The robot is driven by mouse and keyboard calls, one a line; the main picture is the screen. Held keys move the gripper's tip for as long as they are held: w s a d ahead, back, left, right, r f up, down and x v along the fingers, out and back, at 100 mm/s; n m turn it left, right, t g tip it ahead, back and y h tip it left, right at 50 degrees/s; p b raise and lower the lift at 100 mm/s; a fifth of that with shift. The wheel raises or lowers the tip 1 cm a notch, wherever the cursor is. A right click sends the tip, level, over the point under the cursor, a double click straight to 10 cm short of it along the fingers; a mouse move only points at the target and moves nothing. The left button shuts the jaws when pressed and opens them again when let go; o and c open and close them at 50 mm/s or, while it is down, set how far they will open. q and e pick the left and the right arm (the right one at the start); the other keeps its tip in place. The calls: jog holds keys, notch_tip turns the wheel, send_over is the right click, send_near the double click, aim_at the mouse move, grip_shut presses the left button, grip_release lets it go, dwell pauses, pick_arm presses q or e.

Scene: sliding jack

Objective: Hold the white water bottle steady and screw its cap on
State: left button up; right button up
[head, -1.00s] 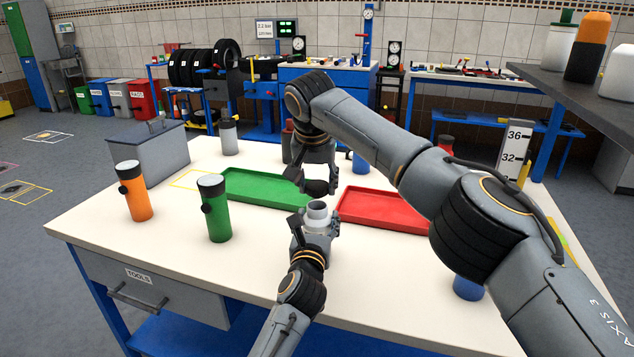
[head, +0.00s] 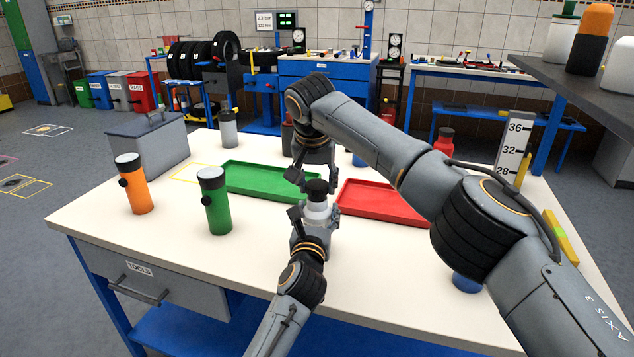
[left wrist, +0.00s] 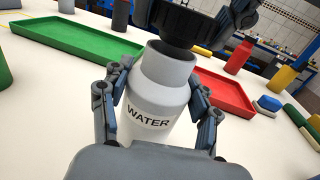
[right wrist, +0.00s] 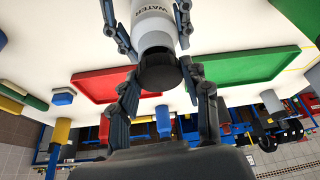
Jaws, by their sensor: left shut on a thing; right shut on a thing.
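The white water bottle (head: 318,213) stands upright above the table, with its WATER label facing the camera in the left wrist view (left wrist: 150,118). My left gripper (head: 313,222) is shut around its body. The black cap (head: 317,189) is in my right gripper (right wrist: 158,97), which is shut on it from above. In the left wrist view the cap (left wrist: 188,20) hangs over the far side of the bottle's open mouth, and part of the mouth still shows. In the right wrist view the cap (right wrist: 158,70) covers the bottle's top, so any contact is hidden.
A green tray (head: 240,194) and a red tray (head: 380,216) lie behind the bottle. A green bottle (head: 214,205) and an orange bottle (head: 133,188) stand to the left, beside a grey box (head: 150,150). My right arm hides part of the table's right side. The front left of the table is clear.

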jog(key=shift+f, duration=0.5)
pick_arm(q)
grip_shut()
pick_arm(e)
jog(key=shift+w+a+m+h, duration=0.15)
jog(key=shift+m+h, duration=0.15)
jog(key=shift+m, duration=0.7)
jog(key=shift+m+h, duration=0.3)
jog(key=shift+m, duration=0.3)
jog(key=o, duration=0.8)
